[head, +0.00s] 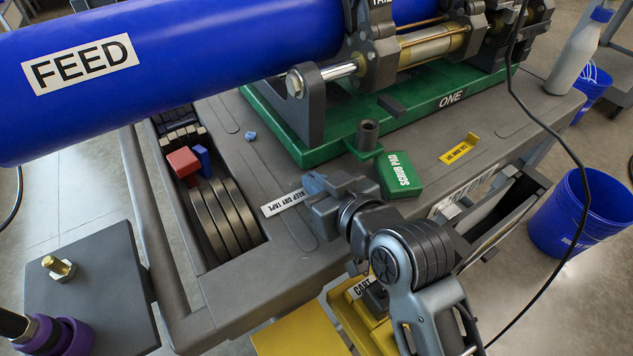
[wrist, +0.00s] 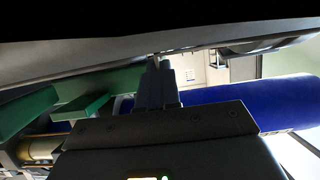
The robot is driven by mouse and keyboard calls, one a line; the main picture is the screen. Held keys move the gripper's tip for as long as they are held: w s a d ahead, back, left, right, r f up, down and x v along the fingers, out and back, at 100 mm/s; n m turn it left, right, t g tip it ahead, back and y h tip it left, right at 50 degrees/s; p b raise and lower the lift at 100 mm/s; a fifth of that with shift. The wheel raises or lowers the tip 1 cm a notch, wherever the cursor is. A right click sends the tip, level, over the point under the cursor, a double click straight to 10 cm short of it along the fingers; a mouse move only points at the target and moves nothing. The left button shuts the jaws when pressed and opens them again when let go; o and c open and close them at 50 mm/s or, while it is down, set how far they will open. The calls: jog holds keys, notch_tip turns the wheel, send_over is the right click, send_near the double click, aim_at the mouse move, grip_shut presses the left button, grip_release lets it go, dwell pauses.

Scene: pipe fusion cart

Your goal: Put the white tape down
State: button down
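A white strip lettered "KEEP DRY TAPE" (head: 283,203) lies flat on the grey cart top in the head view. No separate piece or roll of white tape can be made out. My gripper (head: 308,188) is at the strip's right end, low over the cart top. In the wrist view the fingers of my gripper (wrist: 158,72) are close together, with their tips near the grey cart surface. I see nothing clearly held between them; the tips are small and dark. Whether they touch the cart or the strip cannot be told.
A green scrub pad box (head: 399,175) stands just right of my gripper, with a yellow bracket (head: 460,148) beyond. A slotted tray of grey rings (head: 222,220) lies left. The blue FEED pipe (head: 180,70) and green machine base (head: 420,112) lie behind.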

jog(key=shift+f, duration=0.1)
jog(key=c, duration=1.3)
grip_release()
jog(key=shift+d+r, duration=0.1)
jog(key=shift+r, duration=0.1)
jog(key=v, duration=1.2)
jog(key=shift+f, duration=0.15)
